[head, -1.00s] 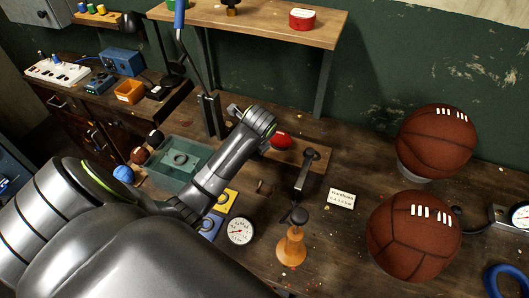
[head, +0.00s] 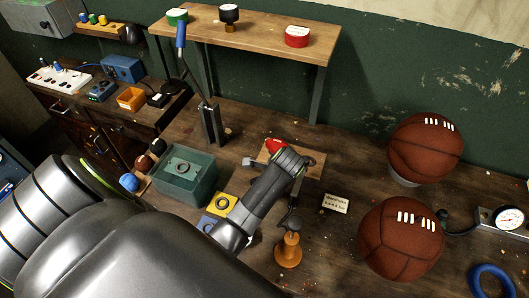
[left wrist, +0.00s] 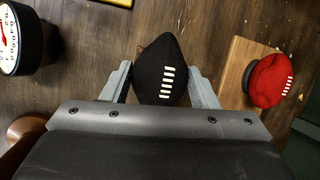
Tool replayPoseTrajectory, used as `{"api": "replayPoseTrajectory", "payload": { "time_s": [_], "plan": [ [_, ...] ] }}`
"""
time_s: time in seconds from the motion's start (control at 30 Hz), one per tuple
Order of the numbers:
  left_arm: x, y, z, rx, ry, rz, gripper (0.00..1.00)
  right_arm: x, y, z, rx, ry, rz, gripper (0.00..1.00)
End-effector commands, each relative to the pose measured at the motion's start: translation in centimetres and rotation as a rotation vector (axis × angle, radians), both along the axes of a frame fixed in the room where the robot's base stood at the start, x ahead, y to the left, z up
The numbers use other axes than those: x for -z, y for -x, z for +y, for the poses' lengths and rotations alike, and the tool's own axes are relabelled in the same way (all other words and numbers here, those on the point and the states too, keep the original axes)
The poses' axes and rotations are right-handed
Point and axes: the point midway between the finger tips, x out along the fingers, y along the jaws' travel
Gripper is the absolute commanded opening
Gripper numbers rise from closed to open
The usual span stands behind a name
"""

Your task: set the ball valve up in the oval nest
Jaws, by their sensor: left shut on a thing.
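My left gripper (head: 288,160) reaches over the wooden board (head: 315,171). In the left wrist view its jaws (left wrist: 163,88) are shut on a black, pointed-oval ball (left wrist: 158,66) with white laces, which I take for the ball valve. The held ball is hidden in the head view. A red laced ball (head: 275,146) sits on the board, also seen in the wrist view to the right of the jaws (left wrist: 268,80). A yellow pad (head: 222,203) and a blue pad (head: 212,223) lie left of the arm. I cannot tell which spot is the oval nest. My right gripper is not in view.
A teal bin (head: 205,185) with a ring inside stands left. Two brown balls (head: 425,147) stand right. A shelf (head: 265,43) spans the back. A dial (left wrist: 10,38) is left in the wrist view.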

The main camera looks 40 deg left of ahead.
Motion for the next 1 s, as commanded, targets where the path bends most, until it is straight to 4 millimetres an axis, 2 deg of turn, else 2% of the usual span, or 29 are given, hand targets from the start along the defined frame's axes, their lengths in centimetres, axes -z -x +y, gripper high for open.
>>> {"api": "replayPoseTrajectory", "payload": {
  "time_s": [0.2, 0.57, 0.6, 0.73, 1.0],
  "plan": [
    [2.4, 0.0, 0.0, 0.001, 0.000, 0.001, 0.25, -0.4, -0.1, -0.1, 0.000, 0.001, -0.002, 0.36],
    [2.8, 0.0, 0.0, 0.001, 0.000, 0.000, 0.25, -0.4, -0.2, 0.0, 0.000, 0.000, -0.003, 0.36],
    [2.8, 0.0, 0.0, 0.001, 0.000, 0.001, 0.58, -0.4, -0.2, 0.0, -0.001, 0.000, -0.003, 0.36],
    [2.8, 0.0, 0.0, 0.001, 0.000, 0.000, 0.75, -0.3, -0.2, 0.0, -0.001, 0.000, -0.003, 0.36],
    [2.7, 0.0, 0.0, 0.001, 0.000, 0.000, 0.76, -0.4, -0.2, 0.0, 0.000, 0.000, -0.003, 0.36]
  ]
}}
